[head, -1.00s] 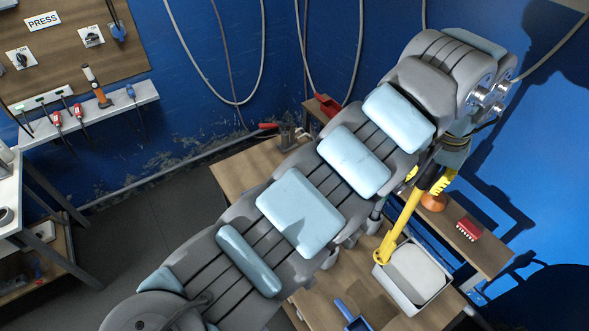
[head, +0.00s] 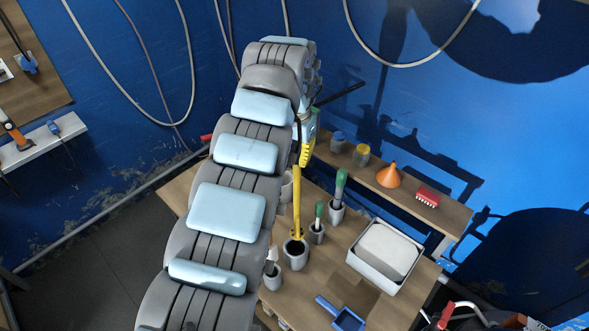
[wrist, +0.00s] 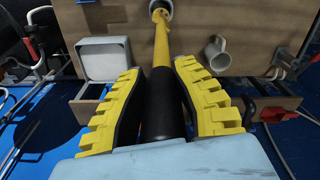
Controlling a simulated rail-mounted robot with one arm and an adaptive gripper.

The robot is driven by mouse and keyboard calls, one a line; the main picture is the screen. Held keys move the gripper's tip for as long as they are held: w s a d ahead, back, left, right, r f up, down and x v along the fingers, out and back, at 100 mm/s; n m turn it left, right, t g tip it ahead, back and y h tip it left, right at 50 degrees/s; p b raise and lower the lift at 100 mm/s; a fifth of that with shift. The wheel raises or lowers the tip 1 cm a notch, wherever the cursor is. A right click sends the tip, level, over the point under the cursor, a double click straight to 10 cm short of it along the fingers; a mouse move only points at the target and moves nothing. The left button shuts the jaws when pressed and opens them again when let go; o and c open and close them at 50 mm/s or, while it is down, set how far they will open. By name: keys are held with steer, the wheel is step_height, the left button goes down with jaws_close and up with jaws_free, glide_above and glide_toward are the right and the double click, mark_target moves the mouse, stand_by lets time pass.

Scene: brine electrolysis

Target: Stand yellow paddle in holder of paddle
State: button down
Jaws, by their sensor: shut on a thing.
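My gripper (wrist: 158,72) is shut on the black handle (wrist: 162,112) of the yellow paddle, with a yellow ridged finger on each side. In the head view my gripper (head: 307,150) shows only partly beside my arm. The yellow paddle (head: 297,205) hangs nearly upright, its yellow end downward. Its lower end shows at the mouth of a grey cup-shaped holder (head: 295,261) with a dark opening. I cannot tell whether the end is inside the holder or just above it. The wrist view shows the paddle's far end over the holder (wrist: 163,13), partly covering it.
Close by stand grey cups holding green-handled tools (head: 338,213) (head: 317,236) and another cup (head: 273,281). A white box (head: 363,272) and blue scoop (head: 348,319) lie to the right and front. A white mug (wrist: 216,54) stands nearby. An orange funnel (head: 389,176) is on the back shelf.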

mark_target(295, 164)
steer(key=shift+w+f+m+b, duration=0.15)
steer(key=shift+w+f+m, duration=0.1)
steer(key=shift+f, duration=0.5)
steer(key=shift+w+f+m+b, duration=0.15)
steer(key=shift+f+m, duration=0.1)
steer(key=shift+f, duration=0.7)
step_height(295, 164, down, 14)
steer(key=b, duration=0.4)
steer(key=shift+b, duration=0.3)
stand_by(0.7)
steer(key=shift+f, duration=0.1)
steer(key=c, duration=0.9)
jaws_free()
step_height(295, 164, up, 12)
